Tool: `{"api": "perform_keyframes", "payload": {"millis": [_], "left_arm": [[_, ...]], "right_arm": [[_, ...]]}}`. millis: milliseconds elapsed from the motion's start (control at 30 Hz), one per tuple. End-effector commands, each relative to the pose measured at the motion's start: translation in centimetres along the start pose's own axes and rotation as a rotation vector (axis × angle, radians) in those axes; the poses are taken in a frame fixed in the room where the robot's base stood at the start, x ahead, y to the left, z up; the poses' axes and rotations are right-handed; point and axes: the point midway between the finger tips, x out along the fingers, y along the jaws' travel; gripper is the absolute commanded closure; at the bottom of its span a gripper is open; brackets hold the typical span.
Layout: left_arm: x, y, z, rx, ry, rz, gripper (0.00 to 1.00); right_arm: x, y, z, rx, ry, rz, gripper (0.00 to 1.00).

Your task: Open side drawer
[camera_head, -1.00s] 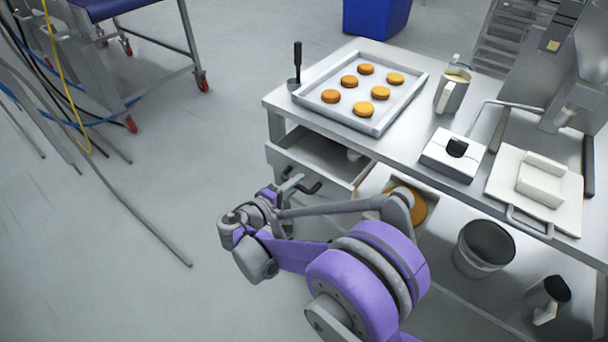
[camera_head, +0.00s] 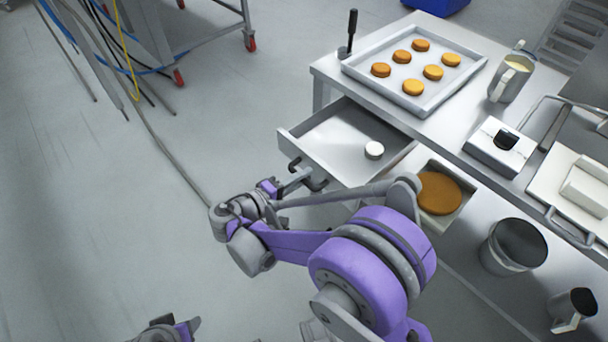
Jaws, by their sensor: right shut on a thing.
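The side drawer (camera_head: 328,147) is pulled out from under the steel table and stands open. A small white round thing (camera_head: 374,150) lies inside it. My right gripper (camera_head: 297,172) is at the drawer's front, shut on its dark handle (camera_head: 318,184). The purple and grey right arm hides part of the handle area. Part of my left arm shows at the bottom edge, and its fingers cannot be made out.
The steel table (camera_head: 446,122) holds a tray (camera_head: 447,97) of several round buns, a jug (camera_head: 510,78) and a white box (camera_head: 499,147). Beside the drawer is an open bin (camera_head: 457,220) with a brown round thing (camera_head: 438,193). A bucket (camera_head: 512,247) stands on the lower shelf. Floor at left is mostly clear.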

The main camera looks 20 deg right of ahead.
Motion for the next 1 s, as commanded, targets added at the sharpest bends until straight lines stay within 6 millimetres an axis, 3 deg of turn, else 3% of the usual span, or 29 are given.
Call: {"api": "perform_keyframes", "payload": {"millis": [100, 133, 300, 667, 1000], "left_arm": [[0.0, 0.0, 0.0, 0.000, 0.000, 0.000, 0.47], [0.0, 0.0, 0.0, 0.000, 0.000, 0.000, 0.47], [0.0, 0.0, 0.0, 0.000, 0.000, 0.000, 0.47], [-0.2, 0.0, 0.0, 0.000, 0.000, 0.000, 0.47], [-1.5, 0.0, -0.4, 0.000, 0.005, 0.000, 0.47]], "right_arm": [[0.0, 0.0, 0.0, 0.000, -0.001, 0.000, 1.00], [0.0, 0.0, 0.0, 0.000, -0.001, 0.000, 0.77], [0.0, 0.0, 0.0, 0.000, -0.001, 0.000, 0.51], [-0.7, 0.0, -0.1, 0.000, 0.002, -0.001, 0.51], [-7.0, 0.1, -0.1, -0.001, 0.004, -0.001, 0.51]]}}
